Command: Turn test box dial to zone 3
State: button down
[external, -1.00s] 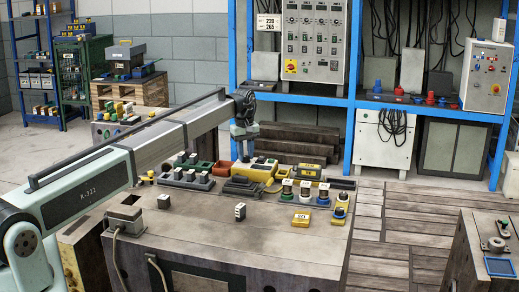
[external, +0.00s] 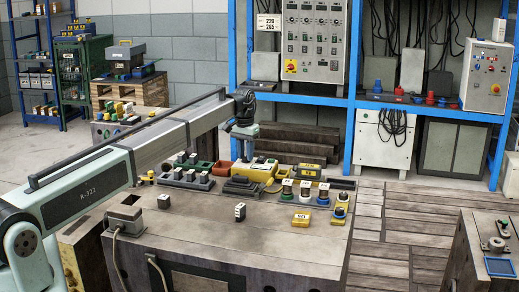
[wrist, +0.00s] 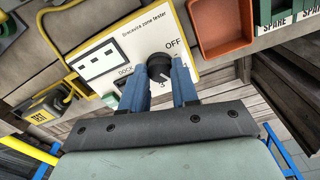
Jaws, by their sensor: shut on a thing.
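The test box (wrist: 105,52) has a white panel with a yellow edge and the words "zone tester" in the wrist view. Its black round dial (wrist: 159,68) sits beside an OFF mark, with small marks around it; a numeral shows just below. I cannot read for sure which mark the dial points to. My gripper (wrist: 170,82) has its blue fingers on either side of the dial and is shut on it. In the external view my gripper (external: 246,154) is over the yellow-edged box (external: 257,172) at the back of the bench.
An orange-red bin (wrist: 218,28) stands right beside the box. A yellow cable (wrist: 50,45) runs at its left, near a yellow TST block (wrist: 40,116). In the external view, grey trays of dark blocks (external: 186,180) and several capped pots (external: 305,188) flank the box.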

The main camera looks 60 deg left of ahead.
jog(key=m, duration=0.4)
jog(key=shift+m, duration=2.9)
jog(key=c, duration=0.8)
grip_release()
jog(key=shift+c, duration=0.2)
notch_tip(320, 180, up, 14)
jog(key=shift+a, duration=0.15)
jog(key=shift+w+f, duration=0.1)
jog(key=shift+f, duration=0.05)
